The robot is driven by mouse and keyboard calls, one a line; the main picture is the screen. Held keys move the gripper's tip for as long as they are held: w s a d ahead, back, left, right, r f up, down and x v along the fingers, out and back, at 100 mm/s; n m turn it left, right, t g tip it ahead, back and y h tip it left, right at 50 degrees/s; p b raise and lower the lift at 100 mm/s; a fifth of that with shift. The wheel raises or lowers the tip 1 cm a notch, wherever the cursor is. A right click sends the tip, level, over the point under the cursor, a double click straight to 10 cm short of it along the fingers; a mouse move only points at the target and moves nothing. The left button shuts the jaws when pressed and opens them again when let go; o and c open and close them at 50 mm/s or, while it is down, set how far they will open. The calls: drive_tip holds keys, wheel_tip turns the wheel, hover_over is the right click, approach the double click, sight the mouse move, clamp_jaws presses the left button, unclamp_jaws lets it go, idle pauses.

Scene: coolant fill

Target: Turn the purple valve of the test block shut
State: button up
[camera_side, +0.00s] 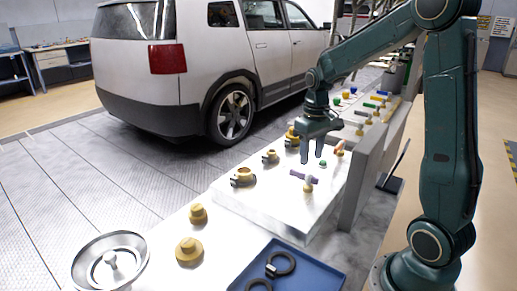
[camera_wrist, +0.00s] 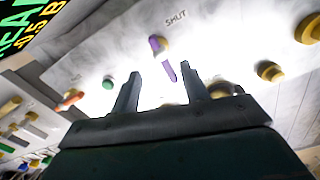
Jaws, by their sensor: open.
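The purple valve (camera_side: 305,177) is a lever handle on a brass stem, on the white top of the test block (camera_side: 262,205). In the wrist view the purple valve (camera_wrist: 163,56) lies beyond my fingertips, with the word SHUT printed on the white surface near its pivot. My gripper (camera_side: 313,160) points down above the block, close to the valve and a little behind it in the side view. In the wrist view my gripper (camera_wrist: 160,82) has its two fingers apart with nothing between them. The handle is apart from the fingers.
A green knob (camera_wrist: 109,82) and an orange lever (camera_wrist: 70,97) sit to the valve's left in the wrist view. Brass fittings (camera_side: 243,176) stand on the block. A grey upright panel (camera_side: 362,175) borders it. A blue tray (camera_side: 320,275) with black rings lies in front.

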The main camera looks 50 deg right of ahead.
sight(309, 175)
wheel_tip(309, 175, down, 9)
drive_tip(key=shift+f, duration=0.1)
idle(0.4)
drive_tip(key=shift+c, duration=0.5)
clamp_jaws()
